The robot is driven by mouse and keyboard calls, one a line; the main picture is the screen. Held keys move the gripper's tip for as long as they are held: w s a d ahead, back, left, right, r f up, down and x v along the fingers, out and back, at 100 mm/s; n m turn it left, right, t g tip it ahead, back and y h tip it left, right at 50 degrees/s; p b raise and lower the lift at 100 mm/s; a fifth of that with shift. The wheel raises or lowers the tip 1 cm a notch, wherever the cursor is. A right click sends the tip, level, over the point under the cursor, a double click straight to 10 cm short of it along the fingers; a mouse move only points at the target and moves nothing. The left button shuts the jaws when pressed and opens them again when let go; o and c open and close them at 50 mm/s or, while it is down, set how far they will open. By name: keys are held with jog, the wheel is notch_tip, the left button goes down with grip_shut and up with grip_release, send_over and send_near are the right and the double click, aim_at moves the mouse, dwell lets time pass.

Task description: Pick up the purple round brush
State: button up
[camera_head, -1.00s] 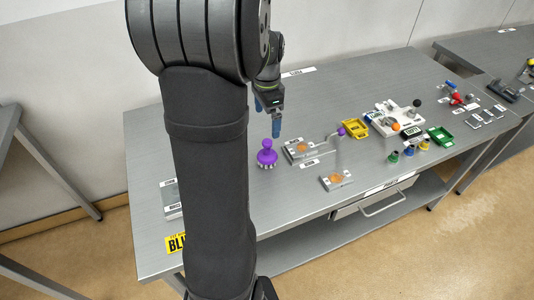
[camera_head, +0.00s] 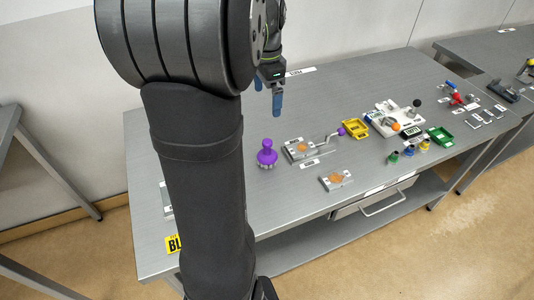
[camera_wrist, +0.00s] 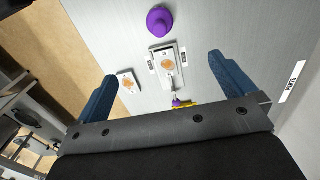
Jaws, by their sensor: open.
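The purple round brush (camera_head: 267,154) stands upright on the metal table, with a knob on top and a wide base with pale bristles below. It also shows in the wrist view (camera_wrist: 160,21) at the top, beyond the fingertips and between their lines. My gripper (camera_head: 268,98) is above the table, behind the brush in the head view and apart from it. In the wrist view my gripper (camera_wrist: 160,72) has its two blue fingers wide apart with nothing between them. My arm covers part of the table's left side in the head view.
Right of the brush are a grey fixture (camera_head: 302,148) with a purple-knobbed lever and a small plate with an orange disc (camera_head: 336,179). Farther right are a yellow tray (camera_head: 355,128), a white device (camera_head: 395,118) and a green tray (camera_head: 440,137). The table behind the brush is bare.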

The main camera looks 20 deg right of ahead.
aim_at(267, 141)
notch_tip(267, 141, up, 2)
jog(key=shift+r, duration=0.25)
jog(key=shift+c, duration=0.2)
jog(key=c, duration=1)
jog(key=shift+o, duration=0.2)
notch_tip(267, 141, down, 16)
jog(key=shift+s+a+f, duration=0.15)
jog(key=shift+f, duration=0.05)
jog(key=shift+d+f, duration=0.2)
jog(key=shift+f, duration=2.9)
